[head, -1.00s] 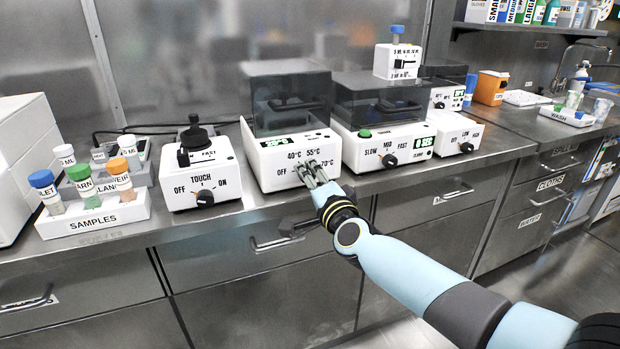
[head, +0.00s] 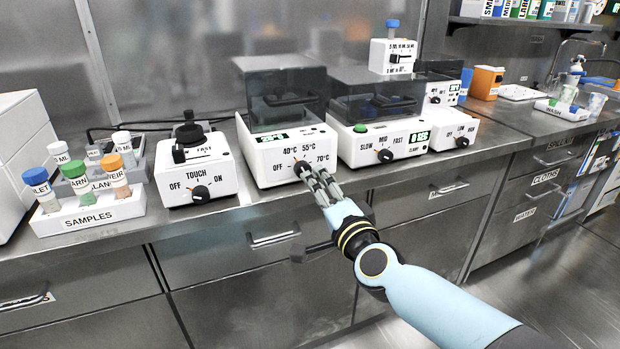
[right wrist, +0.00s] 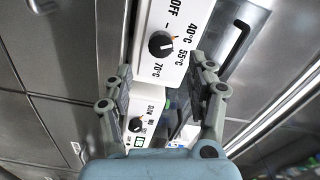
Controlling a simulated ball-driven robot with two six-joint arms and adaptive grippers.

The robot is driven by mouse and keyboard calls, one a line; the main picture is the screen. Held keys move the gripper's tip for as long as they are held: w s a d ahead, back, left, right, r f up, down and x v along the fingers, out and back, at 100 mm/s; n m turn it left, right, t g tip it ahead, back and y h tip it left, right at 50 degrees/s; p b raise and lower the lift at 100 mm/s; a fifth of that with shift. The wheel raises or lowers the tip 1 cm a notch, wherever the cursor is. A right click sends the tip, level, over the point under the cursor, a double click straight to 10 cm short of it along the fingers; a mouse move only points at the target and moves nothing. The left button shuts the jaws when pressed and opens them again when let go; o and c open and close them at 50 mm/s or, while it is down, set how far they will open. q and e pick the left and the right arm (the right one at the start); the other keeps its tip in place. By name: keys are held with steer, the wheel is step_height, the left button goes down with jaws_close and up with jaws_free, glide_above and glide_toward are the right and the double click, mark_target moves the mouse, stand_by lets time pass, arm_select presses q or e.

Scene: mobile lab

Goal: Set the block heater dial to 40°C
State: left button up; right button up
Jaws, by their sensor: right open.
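The block heater (head: 262,168) is a white box with a dark clear lid, a green display and a black dial (head: 301,168). Its front is marked OFF, 40°C, 55°C and 70°C. In the right wrist view the dial (right wrist: 160,44) shows whole, and its orange mark seems to point to the 40°C side. My right gripper (head: 315,178) is open in front of the dial, partly covering it in the head view. In the right wrist view the open fingers (right wrist: 163,88) stand apart with nothing between them, short of the dial. My left gripper is out of view.
A box marked TOUCH (head: 196,184) stands left of the heater, and one marked SLOW, MID, FAST (head: 385,145) stands right. A samples rack (head: 88,217) is further left. Drawer handles (head: 273,238) stick out below the counter edge.

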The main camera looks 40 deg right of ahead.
steer(key=v, duration=0.4)
steer(key=shift+s, duration=0.35)
steer(key=shift+a, duration=0.1)
steer(key=s+a+f+n+g+y, duration=0.1)
steer(key=s+f+n+g+y, duration=0.2)
steer(key=s+f, duration=0.75)
steer(key=s+a+f+n+g, duration=0.1)
steer(key=s+f+n+g, duration=0.3)
steer(key=f, duration=1.3)
steer(key=s+f+n+g, duration=0.3)
steer(key=s+f, duration=0.2)
steer(key=s, duration=0.5)
steer(key=s+f+n+g, duration=0.3)
steer(key=s+f+n, duration=0.1)
steer(key=s, duration=0.6)
steer(key=s+f+n+g, duration=0.3)
steer(key=s+f, duration=0.4)
steer(key=s, duration=0.3)
steer(key=shift+a+n+g+y, duration=0.2)
steer(key=shift+n+g+y, duration=0.1)
steer(key=shift+n, duration=0.1)
